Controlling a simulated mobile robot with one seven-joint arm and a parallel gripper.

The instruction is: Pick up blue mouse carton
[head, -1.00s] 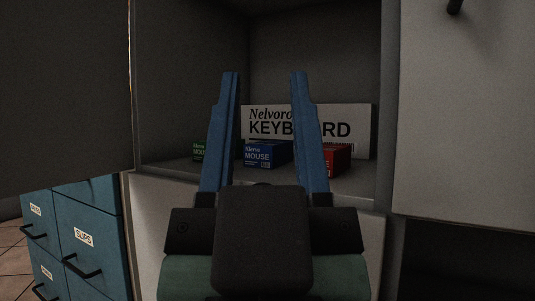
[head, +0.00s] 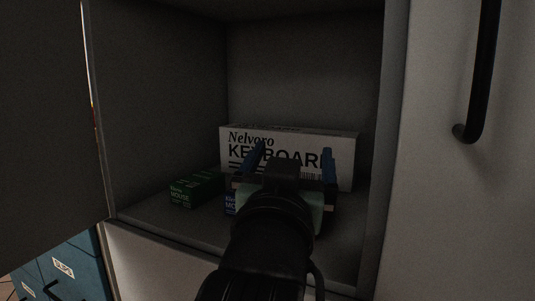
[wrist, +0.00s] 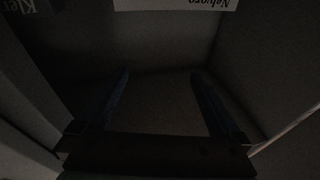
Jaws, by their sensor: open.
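The blue mouse carton (head: 230,204) sits on the cabinet shelf in the head view. My arm and gripper hide most of it; only its left end with part of the label shows. My gripper (head: 292,160) is inside the cabinet, above and in front of the carton's right side, with its fingers spread. In the wrist view my gripper (wrist: 160,75) is open, with only bare grey surface between the fingers. A dark printed face with part of a label (wrist: 20,6) shows at that view's top left; I cannot tell its colour.
A green mouse carton (head: 195,187) stands to the left. The white keyboard box (head: 345,170) stands behind; it also shows in the wrist view (wrist: 175,5). The red carton is hidden now. Cabinet side walls and an open door (head: 45,130) on the left bound the space.

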